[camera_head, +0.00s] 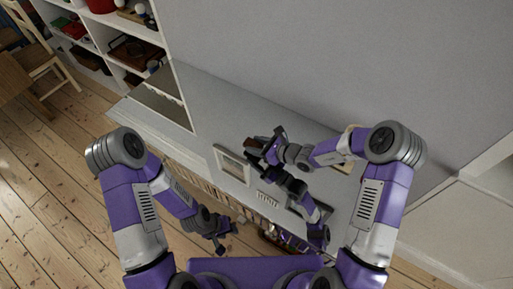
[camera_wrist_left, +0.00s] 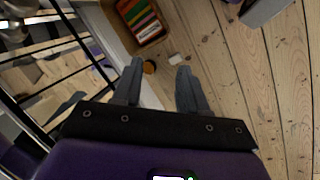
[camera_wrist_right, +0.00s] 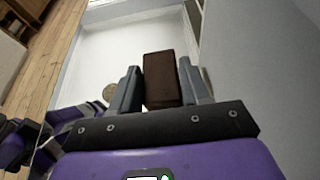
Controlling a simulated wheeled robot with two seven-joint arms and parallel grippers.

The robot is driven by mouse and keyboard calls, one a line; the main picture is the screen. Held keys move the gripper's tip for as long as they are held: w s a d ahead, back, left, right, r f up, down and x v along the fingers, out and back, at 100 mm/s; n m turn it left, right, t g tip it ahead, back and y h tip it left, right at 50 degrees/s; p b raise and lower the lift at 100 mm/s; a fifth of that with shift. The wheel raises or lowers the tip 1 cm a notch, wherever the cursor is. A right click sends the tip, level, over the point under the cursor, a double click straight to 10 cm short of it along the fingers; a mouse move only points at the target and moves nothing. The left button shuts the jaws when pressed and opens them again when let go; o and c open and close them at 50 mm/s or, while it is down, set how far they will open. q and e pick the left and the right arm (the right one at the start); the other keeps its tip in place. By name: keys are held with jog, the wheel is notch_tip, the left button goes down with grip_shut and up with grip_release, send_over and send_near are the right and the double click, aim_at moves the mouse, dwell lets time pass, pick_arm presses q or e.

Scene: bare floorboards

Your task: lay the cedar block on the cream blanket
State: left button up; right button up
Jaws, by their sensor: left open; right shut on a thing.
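The cedar block, a dark reddish-brown block (camera_wrist_right: 160,78), is held between the fingers of my right gripper (camera_wrist_right: 158,85). In the head view, the block (camera_head: 253,143) shows at the tip of my right gripper (camera_head: 265,148), over the grey top near the wall. In the right wrist view a pale surface lies beyond the block; I cannot tell its gap from it. My left gripper (camera_head: 222,238) is open and empty, low over the floorboards; it also shows in the left wrist view (camera_wrist_left: 158,75). I cannot make out the cream blanket for sure in any view.
A framed picture (camera_head: 232,164) lies on the grey top (camera_head: 225,115), near my right gripper. White shelves (camera_head: 160,65) with objects stand at the upper left, by a wooden chair (camera_head: 42,60). A box of books (camera_wrist_left: 140,22) lies beyond my left gripper. Floorboards at left are clear.

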jog(key=shift+w+f, duration=0.1)
jog(key=shift+f, duration=0.75)
jog(key=shift+f, duration=0.1)
jog(key=o, duration=1)
